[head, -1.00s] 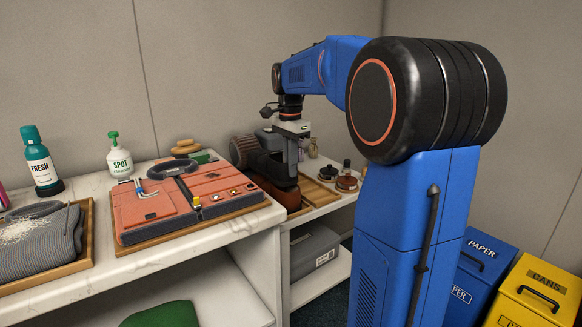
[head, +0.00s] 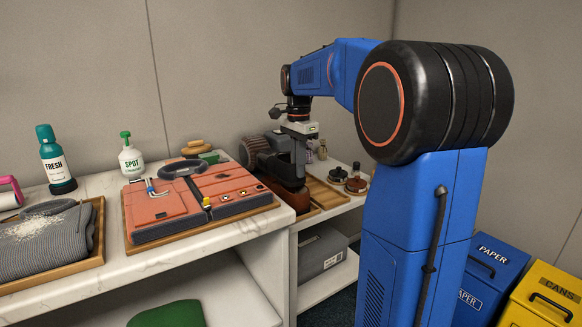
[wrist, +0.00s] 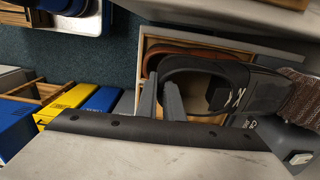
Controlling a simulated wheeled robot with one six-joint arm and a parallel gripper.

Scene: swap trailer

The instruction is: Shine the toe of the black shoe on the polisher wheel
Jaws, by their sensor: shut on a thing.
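My gripper (wrist: 161,100) is shut on the rear rim of the black shoe (wrist: 238,77). The shoe's opening faces the wrist camera and its toe points right, toward the polisher's brown bristle wheel (wrist: 301,97). The toe is at or very near the wheel; I cannot tell whether they touch. In the head view, the bristle wheel (head: 256,152) is left of my gripper, and the dark shoe is hard to separate from the grey polisher behind it. My fingertips are hidden there.
A brown shoe (wrist: 190,48) lies below the black one. Right of it, a wooden tray (head: 325,194) and round tins (head: 356,186) stand on the shelf. An orange case (head: 155,208) fills the counter to the left. Paper (head: 487,265) and cans (head: 548,295) bins stand at the right.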

